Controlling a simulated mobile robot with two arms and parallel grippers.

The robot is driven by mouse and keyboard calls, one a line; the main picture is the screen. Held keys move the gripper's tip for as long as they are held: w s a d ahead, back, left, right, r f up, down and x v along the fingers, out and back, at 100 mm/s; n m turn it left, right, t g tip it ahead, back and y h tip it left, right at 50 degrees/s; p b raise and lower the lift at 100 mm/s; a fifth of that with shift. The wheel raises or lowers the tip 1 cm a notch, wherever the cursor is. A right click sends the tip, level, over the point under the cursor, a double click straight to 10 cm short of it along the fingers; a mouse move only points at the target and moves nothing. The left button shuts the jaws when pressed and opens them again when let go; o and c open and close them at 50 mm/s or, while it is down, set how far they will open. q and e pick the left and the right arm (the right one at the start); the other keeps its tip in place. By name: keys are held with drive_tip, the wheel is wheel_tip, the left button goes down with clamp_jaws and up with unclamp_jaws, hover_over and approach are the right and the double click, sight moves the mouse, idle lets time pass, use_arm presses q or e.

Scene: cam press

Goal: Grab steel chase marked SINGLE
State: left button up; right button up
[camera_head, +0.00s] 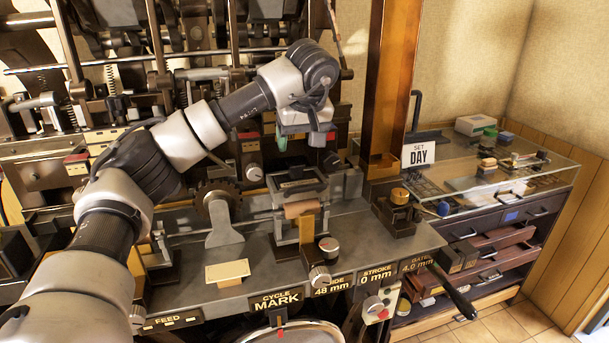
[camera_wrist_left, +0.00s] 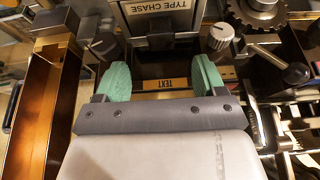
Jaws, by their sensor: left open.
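No marking SINGLE can be read in either view. In the head view a dark metal frame-shaped part (camera_head: 298,187) sits on the press bed, above a copper-coloured roller (camera_head: 301,209); I cannot tell if it is the chase. My left gripper (camera_head: 300,141) hangs above and behind this part, apart from it. In the left wrist view its green fingers (camera_wrist_left: 162,78) are spread with nothing held between them. My right gripper is not in view.
The press's brown post (camera_head: 388,90) stands right of my left gripper, and press linkages crowd behind it. A toothed wheel (camera_head: 218,203) stands left on the bed. A glass-topped cabinet (camera_head: 490,175) with open drawers stands right.

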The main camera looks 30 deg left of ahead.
sight(296, 164)
use_arm(q)
drive_tip(key=shift+s+a+f, duration=0.15)
drive_tip(key=shift+a+f, duration=0.15)
drive_tip(key=shift+f, duration=0.3)
drive_tip(key=shift+s+a+f, duration=0.1)
drive_tip(key=shift+a+f, duration=0.15)
drive_tip(key=shift+f, duration=0.35)
drive_tip(key=x, duration=0.1)
drive_tip(key=p+x, duration=0.1)
drive_tip(key=x, duration=0.1)
drive_tip(key=p+x, duration=0.1)
drive_tip(key=shift+w+d+f, duration=0.2)
drive_tip(key=shift+w+f, duration=0.05)
drive_tip(key=shift+w, duration=0.15)
drive_tip(key=shift+a+f, duration=0.1)
drive_tip(key=shift+f, duration=0.2)
drive_tip(key=shift+a+f, duration=0.1)
drive_tip(key=shift+f, duration=0.1)
drive_tip(key=shift+w, duration=0.1)
drive_tip(key=shift+c, duration=1.1)
drive_tip(key=c, duration=0.7)
clamp_jaws()
drive_tip(key=shift+r, duration=0.1)
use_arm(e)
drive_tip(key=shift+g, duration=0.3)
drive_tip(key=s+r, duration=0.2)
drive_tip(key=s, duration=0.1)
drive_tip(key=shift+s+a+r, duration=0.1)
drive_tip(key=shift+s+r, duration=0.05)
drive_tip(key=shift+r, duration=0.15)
